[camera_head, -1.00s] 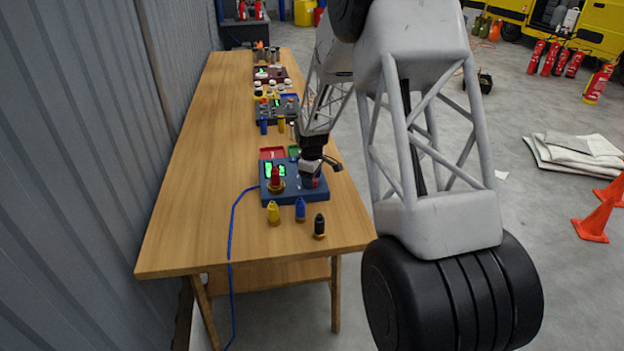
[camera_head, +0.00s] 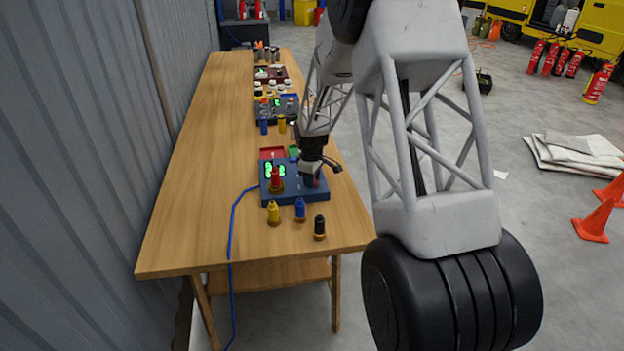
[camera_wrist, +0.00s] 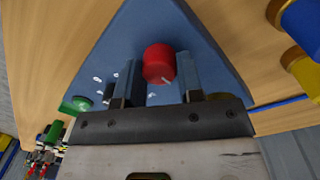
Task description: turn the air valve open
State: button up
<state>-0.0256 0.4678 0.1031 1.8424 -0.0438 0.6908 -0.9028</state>
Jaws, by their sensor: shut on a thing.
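The air valve appears to be a red round knob (camera_wrist: 158,62) with a pale mark on its rim, on a blue station (camera_wrist: 150,22) in the wrist view. My gripper (camera_wrist: 158,78) has one finger on each side of the knob and is shut on it. In the head view my gripper (camera_head: 312,180) points down at the right side of the blue station (camera_head: 300,195), mostly hiding the knob. A green lit display (camera_head: 274,170) and a red cylinder (camera_head: 276,180) with a brass base are on the station's left.
Yellow (camera_head: 273,213), blue (camera_head: 300,210) and black (camera_head: 319,227) capped pieces stand in front of the station. A red tray (camera_head: 272,153) and green tray (camera_head: 294,150) lie behind it. A blue hose (camera_head: 232,235) runs off the table (camera_head: 190,215), whose left side is clear.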

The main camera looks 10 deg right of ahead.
jog(key=shift+m, duration=0.3)
jog(key=m, duration=1.2)
jog(key=shift+w, duration=0.1)
jog(key=m, duration=0.5)
jog(key=shift+r+g, duration=0.1)
jog(key=shift+g, duration=0.3)
jog(key=o, duration=0.9)
